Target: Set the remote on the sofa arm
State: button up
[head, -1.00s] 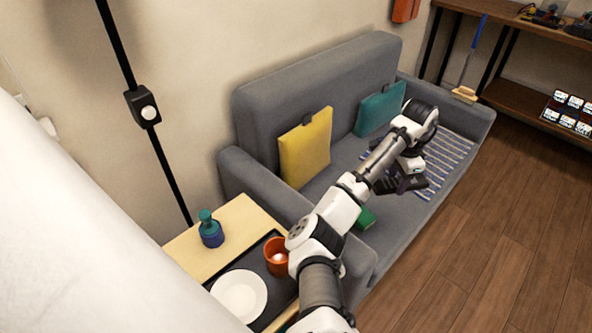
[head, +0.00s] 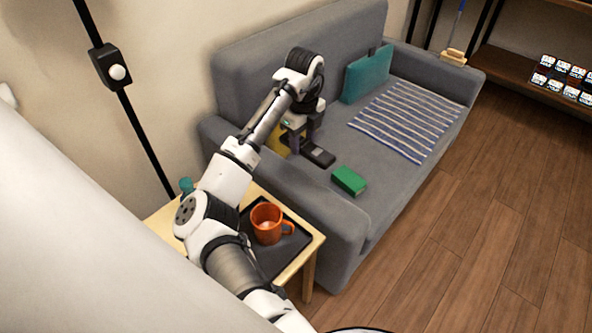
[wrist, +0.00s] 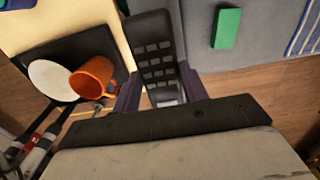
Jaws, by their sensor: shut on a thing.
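The dark remote (head: 318,153) is held in my gripper (head: 298,137), which is shut on it. In the wrist view the remote (wrist: 154,62) shows its rows of grey buttons between the fingers (wrist: 158,95). In the head view my gripper is above the left part of the grey sofa (head: 390,190), near the inner side of the near sofa arm (head: 290,190). The remote looks raised clear of the sofa, though the exact gap cannot be told. The far sofa arm (head: 440,68) is at the back right.
A green box (head: 349,181) and a striped cloth (head: 405,120) lie on the seat. A teal cushion (head: 366,75) leans on the backrest. A side table (head: 309,262) with a dark tray (head: 285,258) and orange mug (head: 266,222) adjoins the near arm. A yellow cushion is mostly hidden.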

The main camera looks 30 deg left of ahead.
aim_at(302, 184)
notch_tip(302, 184, down, 14)
jog(key=shift+f+p, duration=0.1)
jog(key=shift+p, duration=0.2)
jog(key=shift+f, duration=0.2)
jog(key=o, duration=1)
jog(key=shift+o, duration=0.2)
